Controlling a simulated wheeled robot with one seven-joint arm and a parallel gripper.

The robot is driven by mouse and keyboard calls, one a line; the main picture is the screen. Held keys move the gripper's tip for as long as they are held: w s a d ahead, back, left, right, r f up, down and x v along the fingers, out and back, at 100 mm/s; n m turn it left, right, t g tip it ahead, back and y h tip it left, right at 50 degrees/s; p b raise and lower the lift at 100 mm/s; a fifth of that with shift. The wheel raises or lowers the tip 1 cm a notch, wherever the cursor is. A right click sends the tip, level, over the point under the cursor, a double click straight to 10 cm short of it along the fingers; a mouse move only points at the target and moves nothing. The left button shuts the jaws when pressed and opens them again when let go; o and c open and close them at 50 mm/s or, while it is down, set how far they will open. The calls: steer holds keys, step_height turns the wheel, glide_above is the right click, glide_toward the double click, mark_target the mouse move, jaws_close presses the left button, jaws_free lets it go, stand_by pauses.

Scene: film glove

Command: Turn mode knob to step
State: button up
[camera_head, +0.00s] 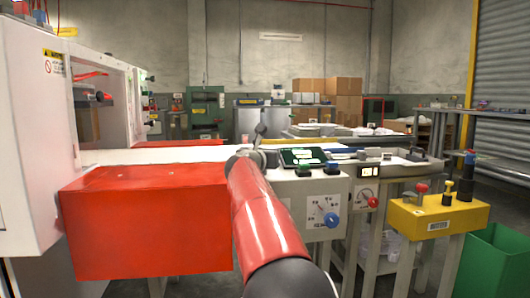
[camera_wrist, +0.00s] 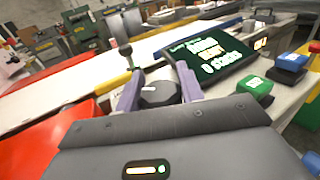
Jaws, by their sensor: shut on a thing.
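In the wrist view a black round knob (camera_wrist: 160,95) with a white pointer line sits between the two fingers of my gripper (camera_wrist: 160,86). My gripper is shut on this knob, one finger on each side. The knob is beside the green display (camera_wrist: 212,52), which reads "READY 0 stacks" and also shows in the head view (camera_head: 302,157). In the head view my red arm reaches the left end of the control panel and hides the knob. No "step" label can be read.
A red box (camera_head: 145,225) stands left of my arm. Dial plates with a blue knob (camera_head: 332,220) and red knob (camera_head: 373,202) are on the front. A yellow lever box (camera_head: 438,215) stands right.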

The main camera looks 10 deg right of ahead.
steer(key=shift+m+g+h, duration=0.5)
steer(key=shift+h, duration=0.4)
steer(key=o, duration=1)
steer(key=shift+s, duration=0.1)
steer(key=b+v, duration=0.1)
steer(key=v, duration=0.6)
steer(key=shift+s+a, duration=0.25)
